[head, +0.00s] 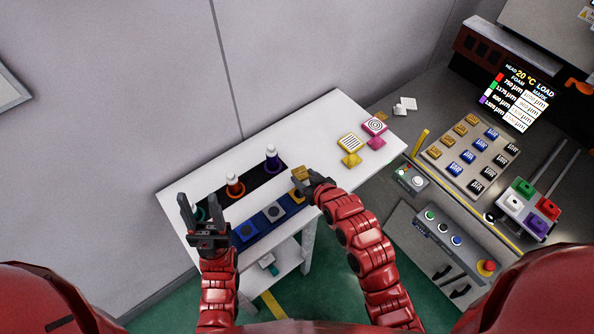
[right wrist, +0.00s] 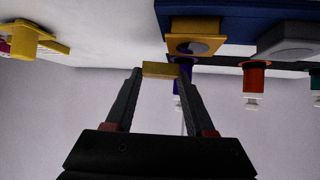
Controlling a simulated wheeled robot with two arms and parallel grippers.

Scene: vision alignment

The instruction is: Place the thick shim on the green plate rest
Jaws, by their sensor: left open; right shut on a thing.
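My right gripper (head: 307,181) is shut on a small gold block, apparently a shim (head: 301,173), held above the right end of the blue strip on the white table. The right wrist view shows the gold shim (right wrist: 160,70) between the fingertips; its thickness is hard to judge. A green block with a square top (head: 523,187), perhaps the green plate rest, sits at the far right beside white, red and purple ones. My left gripper (head: 199,200) is open and empty over the table's left end.
The white table (head: 328,122) carries orange (head: 235,186) and purple (head: 272,158) bottle-like pieces, a blue strip (head: 246,232) and yellow and pink pieces. A tray of gold, blue and black labelled blocks (head: 469,156), a display (head: 520,97) and a button box (head: 450,240) stand right.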

